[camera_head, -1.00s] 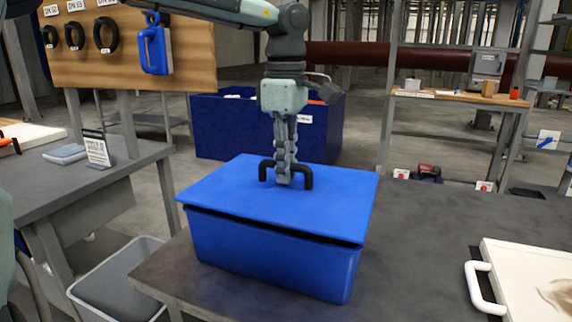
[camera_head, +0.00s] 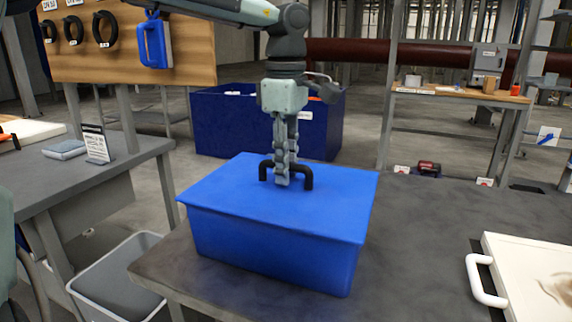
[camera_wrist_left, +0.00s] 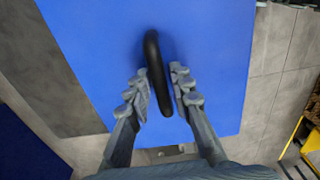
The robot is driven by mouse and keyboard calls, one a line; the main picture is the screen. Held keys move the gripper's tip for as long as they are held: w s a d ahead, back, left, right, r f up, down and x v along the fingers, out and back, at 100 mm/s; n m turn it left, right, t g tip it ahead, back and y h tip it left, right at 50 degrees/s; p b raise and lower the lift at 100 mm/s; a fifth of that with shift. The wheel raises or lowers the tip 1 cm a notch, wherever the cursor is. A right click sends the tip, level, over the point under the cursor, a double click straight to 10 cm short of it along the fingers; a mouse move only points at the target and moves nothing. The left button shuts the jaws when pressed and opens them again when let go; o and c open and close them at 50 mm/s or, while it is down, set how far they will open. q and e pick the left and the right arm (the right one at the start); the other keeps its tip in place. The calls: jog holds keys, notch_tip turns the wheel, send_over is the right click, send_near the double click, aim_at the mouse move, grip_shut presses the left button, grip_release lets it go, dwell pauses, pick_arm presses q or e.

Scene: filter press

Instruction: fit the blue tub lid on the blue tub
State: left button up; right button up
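The blue tub (camera_head: 275,252) stands upright near the front edge of the grey table. The blue tub lid (camera_head: 235,190) lies flat over its top, and no dark gap shows along the front rim. The lid has a black arched handle (camera_head: 306,175), which also shows in the left wrist view (camera_wrist_left: 157,70). My left gripper (camera_head: 283,183) points straight down at the handle. The tub's far rim is hidden. My right gripper is not in view.
A white panel with a white handle (camera_head: 483,283) lies on the grey table (camera_head: 420,235) at the right. A grey bin (camera_head: 120,280) stands below at the left. A large dark blue container (camera_head: 225,125) is behind.

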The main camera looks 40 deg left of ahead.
pick_arm(q)
jog(key=shift+o, duration=1)
notch_tip(320, 180, up, 12)
